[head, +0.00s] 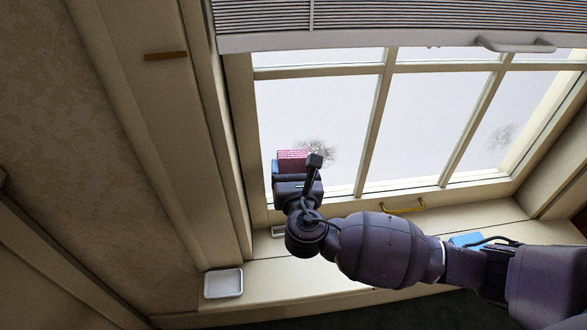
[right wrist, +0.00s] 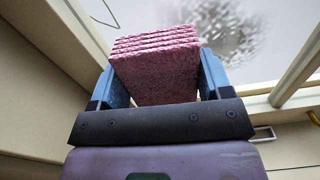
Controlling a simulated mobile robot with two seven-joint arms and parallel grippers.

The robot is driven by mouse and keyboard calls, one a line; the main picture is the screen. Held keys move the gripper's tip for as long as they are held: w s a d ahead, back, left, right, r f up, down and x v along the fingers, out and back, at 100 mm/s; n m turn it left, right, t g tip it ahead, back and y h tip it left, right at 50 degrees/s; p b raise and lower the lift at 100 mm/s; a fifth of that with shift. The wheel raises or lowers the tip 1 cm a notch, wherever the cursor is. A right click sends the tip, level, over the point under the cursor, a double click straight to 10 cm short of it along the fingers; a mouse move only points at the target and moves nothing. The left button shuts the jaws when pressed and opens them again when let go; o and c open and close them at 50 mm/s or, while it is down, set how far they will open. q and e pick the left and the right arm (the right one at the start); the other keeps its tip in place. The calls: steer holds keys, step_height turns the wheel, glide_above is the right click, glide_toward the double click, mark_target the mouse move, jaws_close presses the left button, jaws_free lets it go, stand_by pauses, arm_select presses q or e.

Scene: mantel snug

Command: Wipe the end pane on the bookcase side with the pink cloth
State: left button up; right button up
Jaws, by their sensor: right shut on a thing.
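My right gripper (head: 290,172) is shut on the pink cloth (head: 292,160), a folded, ribbed pad. In the right wrist view the pink cloth (right wrist: 155,62) sits between the two blue fingers of the gripper (right wrist: 158,80). It is in front of the lower left part of the left end pane (head: 315,105); I cannot tell whether it touches the glass. A grey speckled smudge (head: 318,150) shows on this pane just right of the cloth, and in the right wrist view (right wrist: 232,35). The right end pane (head: 520,105) has a fainter smudge (head: 501,137). My left gripper is out of view.
A raised blind (head: 400,18) with a pale handle (head: 515,45) hangs above the panes. On the sill bench are a yellow handle (head: 403,209), a blue flat item (head: 467,240) partly behind my arm, and a white tray (head: 223,283). No bookcase is clearly visible.

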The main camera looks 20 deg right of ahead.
mark_target(324, 152)
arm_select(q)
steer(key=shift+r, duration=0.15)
arm_select(e)
steer(key=shift+x, duration=0.8)
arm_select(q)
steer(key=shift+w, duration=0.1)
arm_select(e)
steer(key=shift+d, duration=0.15)
steer(key=shift+s+d+r+p, duration=0.1)
steer(key=shift+s+d+p, duration=0.1)
steer(key=shift+d+p, duration=0.3)
steer(key=shift+s+d+r+p, duration=0.1)
steer(key=shift+s+d+p, duration=0.15)
steer(key=shift+d, duration=0.4)
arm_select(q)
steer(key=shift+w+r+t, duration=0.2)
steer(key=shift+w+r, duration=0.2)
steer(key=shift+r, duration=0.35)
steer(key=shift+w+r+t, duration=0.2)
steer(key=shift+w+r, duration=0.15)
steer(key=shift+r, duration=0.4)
arm_select(e)
steer(key=shift+s+d+f, duration=0.15)
steer(key=shift+d, duration=0.4)
steer(key=shift+d, duration=0.1)
